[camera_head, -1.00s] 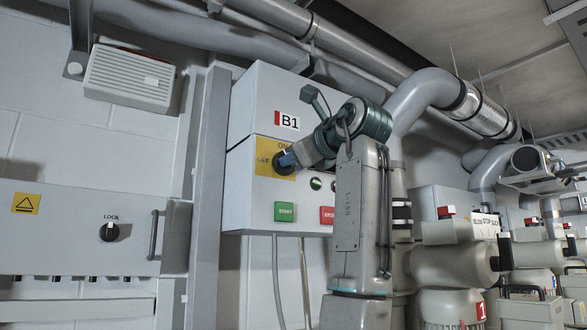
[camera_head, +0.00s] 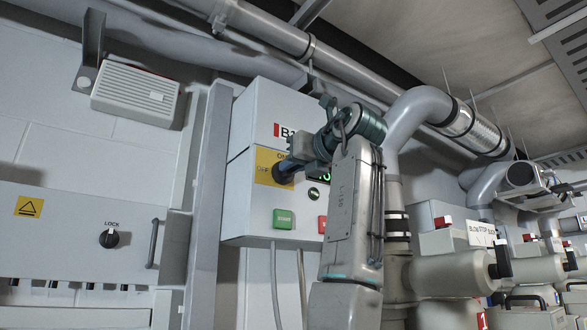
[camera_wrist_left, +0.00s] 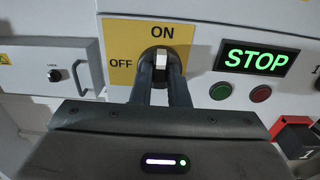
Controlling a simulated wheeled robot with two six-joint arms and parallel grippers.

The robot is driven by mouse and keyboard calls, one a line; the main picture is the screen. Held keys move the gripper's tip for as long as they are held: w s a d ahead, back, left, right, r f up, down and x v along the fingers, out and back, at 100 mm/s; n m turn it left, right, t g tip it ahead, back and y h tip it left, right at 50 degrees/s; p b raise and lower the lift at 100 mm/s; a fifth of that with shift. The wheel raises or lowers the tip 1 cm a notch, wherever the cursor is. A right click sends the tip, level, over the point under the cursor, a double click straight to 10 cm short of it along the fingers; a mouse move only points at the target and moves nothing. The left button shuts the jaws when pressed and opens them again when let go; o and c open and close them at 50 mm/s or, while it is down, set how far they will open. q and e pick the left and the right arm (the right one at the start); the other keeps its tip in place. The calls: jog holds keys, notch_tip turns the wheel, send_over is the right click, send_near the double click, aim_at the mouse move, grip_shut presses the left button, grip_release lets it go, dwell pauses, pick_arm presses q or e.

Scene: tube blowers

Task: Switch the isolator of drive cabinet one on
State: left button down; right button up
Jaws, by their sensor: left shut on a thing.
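Drive cabinet one (camera_head: 238,190) is the pale grey box marked B1 on the wall, in the middle of the head view. Its isolator (camera_wrist_left: 160,61) is a dark rotary handle with a pale tip on a yellow ON/OFF plate (camera_wrist_left: 118,40). In the left wrist view the handle stands upright, its tip below the word ON. My left gripper (camera_head: 287,168) is shut on the handle, one dark finger on each side. It also shows in the left wrist view (camera_wrist_left: 161,84). A display (camera_wrist_left: 254,59) right of the plate glows green with STOP. My right gripper is out of view.
A green START button (camera_head: 283,219) and a partly hidden red button (camera_head: 322,224) sit below the isolator. A wall cabinet with a LOCK knob (camera_head: 109,238) is at left. Pipes and blowers (camera_head: 450,265) fill the right side.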

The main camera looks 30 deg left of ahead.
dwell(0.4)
pick_arm(q)
jog(key=c, duration=1.4)
grip_release()
jog(key=b+v, duration=0.3)
jog(key=v, duration=0.7)
jog(key=shift+d+b, duration=0.3)
